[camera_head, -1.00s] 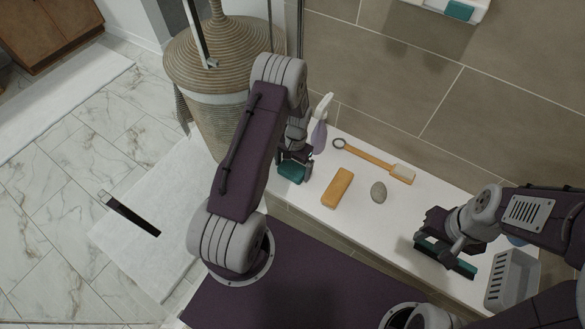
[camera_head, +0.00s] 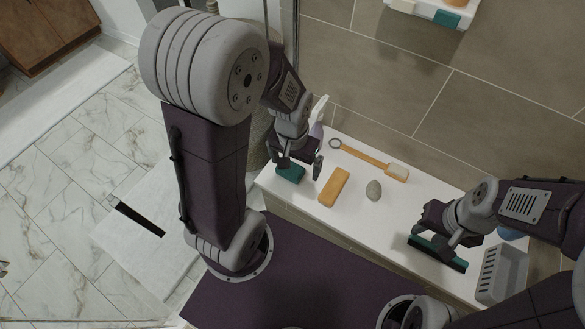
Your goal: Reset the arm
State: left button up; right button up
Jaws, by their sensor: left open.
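My right gripper (camera_head: 438,253) hangs over the right part of the ledge.
On the ledge are an orange bar (camera_head: 334,187), a grey stone (camera_head: 373,191) and a wooden brush (camera_head: 372,159). A grey slotted caddy (camera_head: 503,272) stands beside my right gripper. The tiled wall (camera_head: 480,100) rises behind. A wicker basket, mostly hidden, is behind my left arm.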

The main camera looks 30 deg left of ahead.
pick_arm(q)
jog(key=s, duration=0.1)
jog(key=s+r, duration=0.1)
jog(key=shift+s+d, duration=0.3)
jog(key=shift+s, duration=0.05)
notch_tip(320, 180, up, 19)
jog(key=p, duration=1.9)
